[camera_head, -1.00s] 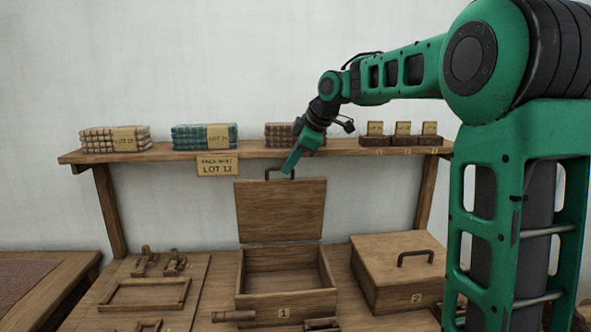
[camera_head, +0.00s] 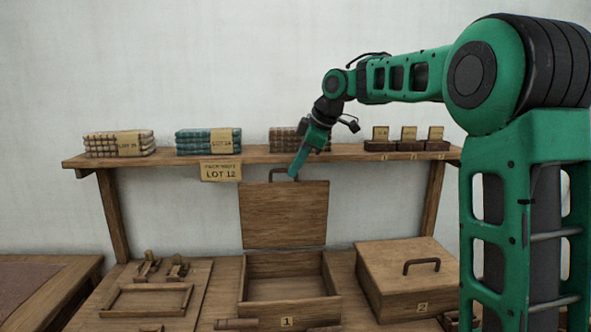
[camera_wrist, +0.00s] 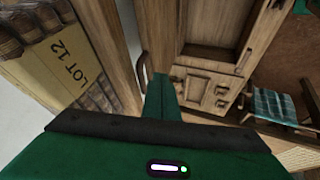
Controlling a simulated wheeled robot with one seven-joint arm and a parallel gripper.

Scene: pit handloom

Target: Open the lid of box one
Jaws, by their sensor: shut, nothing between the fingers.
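Box one (camera_head: 318,309), a wooden box with a "1" tag on its front, stands on the bench with its inside showing empty. Its lid (camera_head: 283,215) stands upright at the back edge, fully raised, with a dark handle (camera_head: 277,171) at its top. My green gripper (camera_head: 293,174) is shut and empty, its tip beside the right part of that handle; I cannot tell whether they touch. In the wrist view the shut fingers (camera_wrist: 162,96) point away over the bench.
Box two (camera_head: 407,283) is closed at the right. A shelf (camera_head: 250,153) behind carries banded cloth stacks and small card holders, close to my gripper. A wooden tray (camera_head: 148,299) and tools lie at the left. A chair (camera_wrist: 275,106) shows in the wrist view.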

